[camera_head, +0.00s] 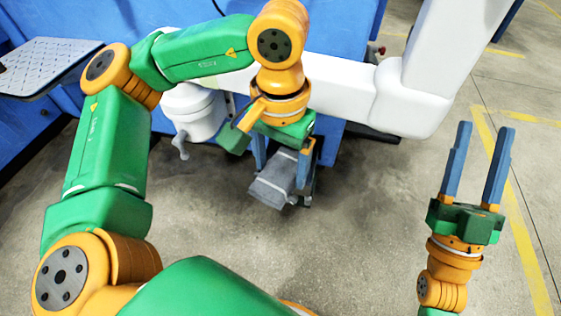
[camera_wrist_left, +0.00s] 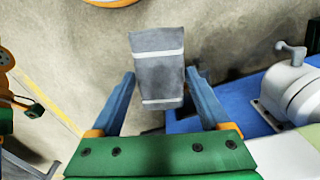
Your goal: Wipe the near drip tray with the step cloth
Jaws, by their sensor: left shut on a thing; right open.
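The step cloth (camera_head: 272,190) is grey with pale stripes. My left gripper (camera_head: 281,167) is shut on it, and the cloth hangs below the fingers in front of the blue machine. The left wrist view also shows the cloth (camera_wrist_left: 158,68) between the two blue fingers, over concrete floor. My right gripper (camera_head: 475,165) is open and empty, pointing up at the right. A pale perforated plate with a dark rim (camera_head: 45,65) sits at the upper left, apart from the cloth. I cannot tell whether it is the near drip tray.
A white cylindrical unit with a small handle (camera_head: 192,110) is just left of my left gripper; it also shows in the left wrist view (camera_wrist_left: 295,88). The blue machine body (camera_head: 205,25) stands behind. Floor with yellow lines is open at the right.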

